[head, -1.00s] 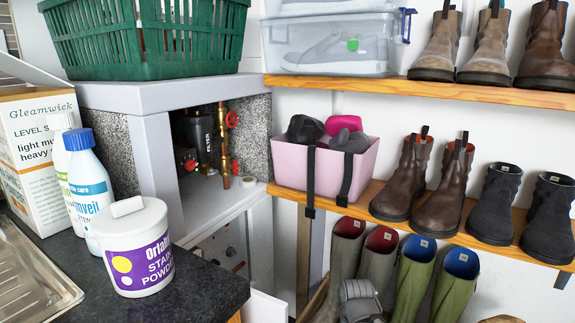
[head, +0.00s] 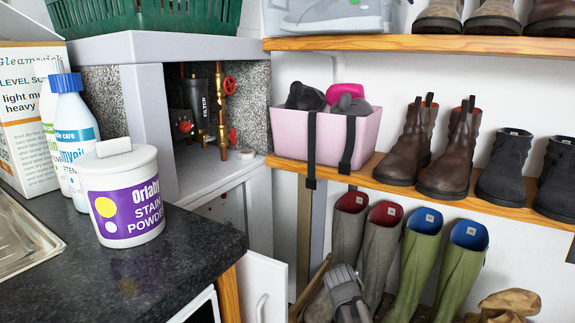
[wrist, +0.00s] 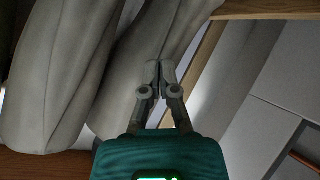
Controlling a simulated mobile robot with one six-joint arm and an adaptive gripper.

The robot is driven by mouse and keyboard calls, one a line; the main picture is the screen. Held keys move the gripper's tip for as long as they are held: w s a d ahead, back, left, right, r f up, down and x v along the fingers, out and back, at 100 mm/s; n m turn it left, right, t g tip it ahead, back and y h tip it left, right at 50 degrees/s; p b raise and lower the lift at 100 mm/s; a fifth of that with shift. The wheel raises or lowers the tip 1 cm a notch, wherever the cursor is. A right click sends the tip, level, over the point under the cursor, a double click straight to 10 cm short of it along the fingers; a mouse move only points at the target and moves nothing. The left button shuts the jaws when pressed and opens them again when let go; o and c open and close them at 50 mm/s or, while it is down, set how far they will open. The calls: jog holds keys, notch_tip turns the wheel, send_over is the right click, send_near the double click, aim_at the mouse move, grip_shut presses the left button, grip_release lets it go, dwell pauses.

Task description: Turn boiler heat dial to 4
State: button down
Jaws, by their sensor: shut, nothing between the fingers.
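The boiler heat dial cannot be made out for certain. Small dark round shapes show dimly in the lower opening (head: 222,205) under the boiler cupboard shelf, partly hidden by the white frame. No numbers are readable. My gripper (wrist: 160,72) is shut and empty in the wrist view, in front of pale grey boot shafts (wrist: 135,85). In the head view a grey part of my arm (head: 346,285) shows low in the middle, in front of the standing wellies, right of and apart from the cupboard.
A white door with a handle (head: 263,285) stands below the cupboard. The worktop (head: 165,255) with a stain powder tub (head: 125,205) juts out at left. Wellies (head: 410,265) and a brown paper bag (head: 508,303) crowd the right. Red valves (head: 230,83) sit on pipes above.

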jog(key=w+a+r+n+t+y, duration=0.4)
jog(key=a+r+n+y, duration=0.15)
jog(key=a, duration=0.25)
jog(key=w+a+r+n+t+y, duration=0.4)
jog(key=a+r+n, duration=0.3)
jog(key=s+a+f+n+g+y, duration=0.1)
jog(key=s+a+n+g+y, duration=0.3)
jog(key=a+n, duration=0.4)
jog(key=s+a+f+n+g+y, duration=0.1)
jog(key=s+a+n+g+y, duration=0.4)
jog(key=a+n+g+y, duration=0.2)
jog(key=a+n+g, duration=0.1)
jog(key=n+g, duration=0.1)
jog(key=shift+a+g, duration=0.3)
jog(key=shift+w+a+f, duration=0.1)
jog(key=w+a, duration=0.3)
jog(key=a, duration=0.2)
jog(key=shift+w+a, duration=0.2)
jog(key=shift+a, duration=0.2)
jog(key=shift+s+a, duration=0.15)
jog(key=shift+s, duration=0.05)
